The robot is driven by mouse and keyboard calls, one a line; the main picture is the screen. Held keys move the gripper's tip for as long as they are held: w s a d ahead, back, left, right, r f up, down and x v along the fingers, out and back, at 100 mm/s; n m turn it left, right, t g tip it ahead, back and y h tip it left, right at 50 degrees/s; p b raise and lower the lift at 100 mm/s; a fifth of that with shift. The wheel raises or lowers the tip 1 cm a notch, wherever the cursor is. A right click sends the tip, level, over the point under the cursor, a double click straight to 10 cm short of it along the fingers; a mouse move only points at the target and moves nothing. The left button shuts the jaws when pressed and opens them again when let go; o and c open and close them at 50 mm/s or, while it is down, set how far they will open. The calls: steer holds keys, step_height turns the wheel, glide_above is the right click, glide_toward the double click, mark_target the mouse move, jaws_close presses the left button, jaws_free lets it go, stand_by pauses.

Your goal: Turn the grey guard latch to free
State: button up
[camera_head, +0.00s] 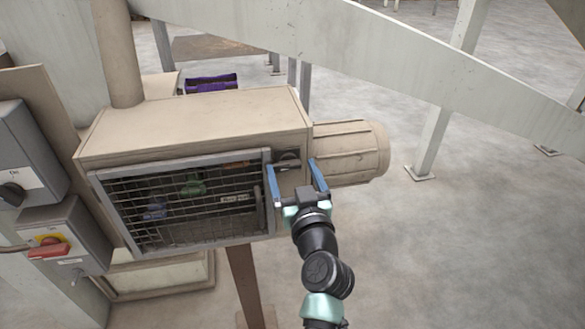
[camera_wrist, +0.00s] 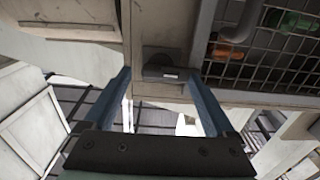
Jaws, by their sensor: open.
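The grey guard latch (camera_head: 288,160) is a small dark grey knob on the beige housing, beside the top right corner of the mesh guard (camera_head: 180,203). In the wrist view the latch (camera_wrist: 163,66) sits ahead, between the finger lines, with a small light mark on it. My gripper (camera_head: 296,166) is open, its two blue fingers spread at the latch's left and right in the head view. In the wrist view my gripper (camera_wrist: 163,75) shows nothing held between the fingers. I cannot tell whether the fingertips touch the housing. The mesh guard appears closed.
A beige motor (camera_head: 350,152) sticks out right of the housing (camera_head: 200,122). A grey box with a red and yellow switch (camera_head: 50,246) stands at the left. A pale sloping beam (camera_head: 370,55) crosses behind. Open floor (camera_head: 480,240) lies at the right.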

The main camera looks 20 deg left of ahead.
steer(key=shift+a, duration=0.1)
steer(key=shift+c, duration=0.3)
steer(key=c, duration=1.3)
steer(key=shift+m, duration=0.4)
steer(key=m+b, duration=0.1)
steer(key=m, duration=0.2)
steer(key=shift+w+m, duration=0.1)
steer(key=shift+m, duration=0.3)
steer(key=m, duration=0.4)
steer(key=shift+m, duration=0.3)
steer(key=m, duration=0.4)
steer(key=shift+p, duration=0.35)
steer(key=m+p, duration=0.1)
steer(key=m, duration=0.3)
steer(key=shift+f+m, duration=0.15)
steer(key=shift+m, duration=0.15)
